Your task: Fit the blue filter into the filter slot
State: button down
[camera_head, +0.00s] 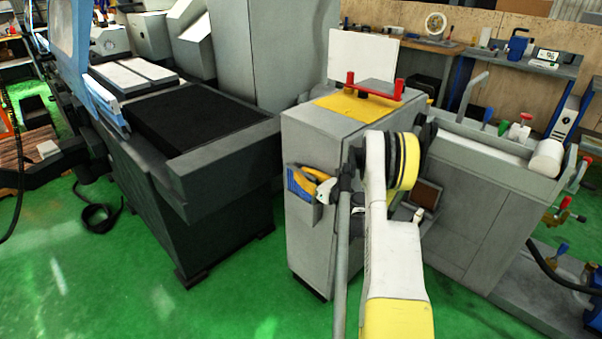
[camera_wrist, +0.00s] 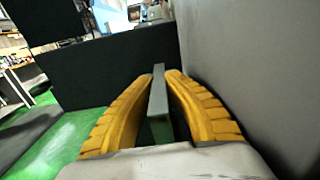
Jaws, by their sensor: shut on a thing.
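The blue filter (camera_head: 297,190) shows as a small blue patch with a grey edge at the left face of a grey cabinet (camera_head: 310,245). My gripper (camera_head: 312,185), with yellow fingers, is at its upper right and partly covers it. In the wrist view my gripper (camera_wrist: 161,78) is shut on a thin grey-green bar (camera_wrist: 158,105), which appears to be part of the filter. No blue shows there. I cannot make out the filter slot itself, nor tell whether the filter sits in it or is beside it.
The cabinet wall (camera_wrist: 230,60) runs close along the right of my gripper in the wrist view. A dark machine bed (camera_head: 205,125) stands to the left, with a strip of green floor (camera_head: 235,290) between. A red handle bar (camera_head: 374,90) tops the cabinet.

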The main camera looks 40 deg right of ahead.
aim_at(301, 188)
jog(key=shift+f, duration=3.15)
jog(key=c, duration=1.5)
grip_release()
notch_tip(301, 188, up, 10)
jog(key=shift+r, duration=0.1)
